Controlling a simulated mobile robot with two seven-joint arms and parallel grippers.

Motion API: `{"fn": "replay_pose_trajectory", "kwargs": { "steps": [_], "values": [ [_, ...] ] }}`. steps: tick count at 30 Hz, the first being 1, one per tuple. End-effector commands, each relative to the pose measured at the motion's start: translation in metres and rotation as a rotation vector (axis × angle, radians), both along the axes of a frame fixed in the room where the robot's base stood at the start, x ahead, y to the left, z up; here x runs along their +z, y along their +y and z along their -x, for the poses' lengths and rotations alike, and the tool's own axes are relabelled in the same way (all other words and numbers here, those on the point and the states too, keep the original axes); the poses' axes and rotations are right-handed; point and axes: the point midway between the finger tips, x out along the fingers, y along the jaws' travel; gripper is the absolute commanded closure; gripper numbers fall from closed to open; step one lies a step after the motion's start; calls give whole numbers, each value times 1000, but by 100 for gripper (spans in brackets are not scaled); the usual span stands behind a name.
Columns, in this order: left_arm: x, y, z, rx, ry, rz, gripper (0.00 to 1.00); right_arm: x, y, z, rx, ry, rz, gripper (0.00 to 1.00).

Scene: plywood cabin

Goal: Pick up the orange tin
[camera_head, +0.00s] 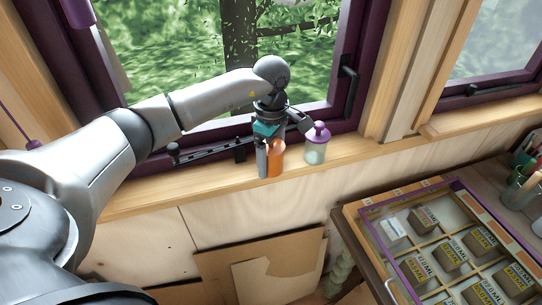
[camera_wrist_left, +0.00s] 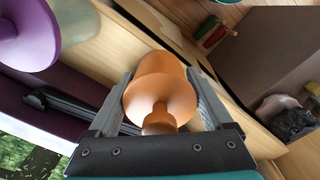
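The orange tin (camera_head: 275,158) stands upright on the wooden window sill. Its lid and round knob fill the middle of the left wrist view (camera_wrist_left: 160,90). My left gripper (camera_head: 268,165) is down over the tin with one finger on each side. In the left wrist view both fingers lie against the tin with no clear gap, so the gripper looks shut on it. In the head view one finger hides part of the tin's left side. My right gripper is not in view.
A pale jar with a purple lid (camera_head: 317,143) stands close by, right of the tin. A black window stay (camera_head: 212,150) lies behind. A divided case of small boxes (camera_head: 400,210) is at lower right. The sill (camera_head: 150,200) is clear at left.

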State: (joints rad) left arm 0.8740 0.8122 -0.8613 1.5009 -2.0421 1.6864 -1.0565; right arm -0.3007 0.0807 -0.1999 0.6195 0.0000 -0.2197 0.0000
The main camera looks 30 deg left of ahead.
Motion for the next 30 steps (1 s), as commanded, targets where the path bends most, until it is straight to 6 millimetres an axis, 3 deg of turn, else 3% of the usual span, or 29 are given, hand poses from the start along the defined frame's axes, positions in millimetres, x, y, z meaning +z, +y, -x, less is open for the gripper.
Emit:
{"fn": "replay_pose_trajectory", "kwargs": {
  "steps": [2, 18, 30],
  "values": [
    [0, 0, 0, 0, 0, 0, 26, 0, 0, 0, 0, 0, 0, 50],
    [1, 0, 0, 0, -1, 0, 87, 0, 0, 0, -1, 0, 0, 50],
    [9, 0, -1, 1, -4, 1, 87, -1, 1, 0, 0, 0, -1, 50]
  ]
}}
